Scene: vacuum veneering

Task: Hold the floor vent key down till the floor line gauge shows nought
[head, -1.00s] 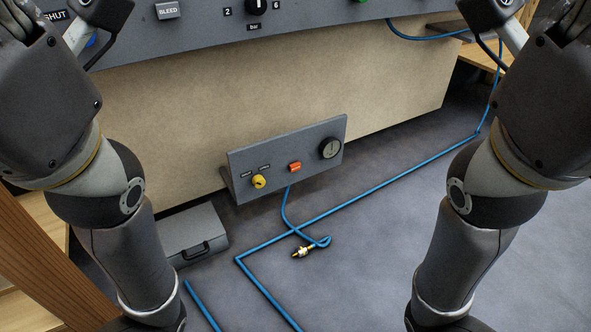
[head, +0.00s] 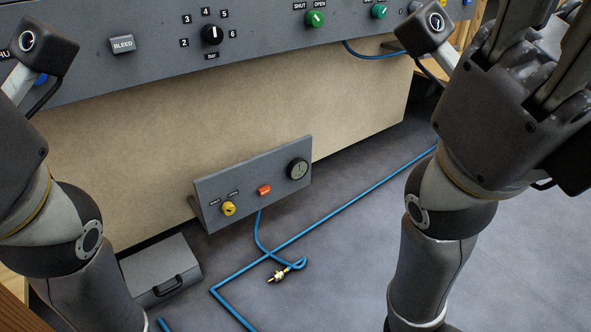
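The low grey floor panel (head: 255,198) stands on the floor in front of the beige bench side. It carries an orange-red key (head: 264,190) in the middle, which looks like the vent key. A round dark gauge (head: 298,168) is at its right end; its reading is too small to tell. A yellow knob (head: 229,209) is at its left end. My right gripper (head: 535,45) is at the upper right, far from the panel, its fingertips cut off by the frame. My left arm is at the left edge; its gripper is out of view. Nothing touches the key.
The upper console has a bleed button (head: 122,44), a black bar selector (head: 212,34) and green valves (head: 315,19). A blue hose (head: 330,218) with a brass fitting (head: 278,276) lies on the floor. A grey case (head: 160,268) sits left of the floor panel.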

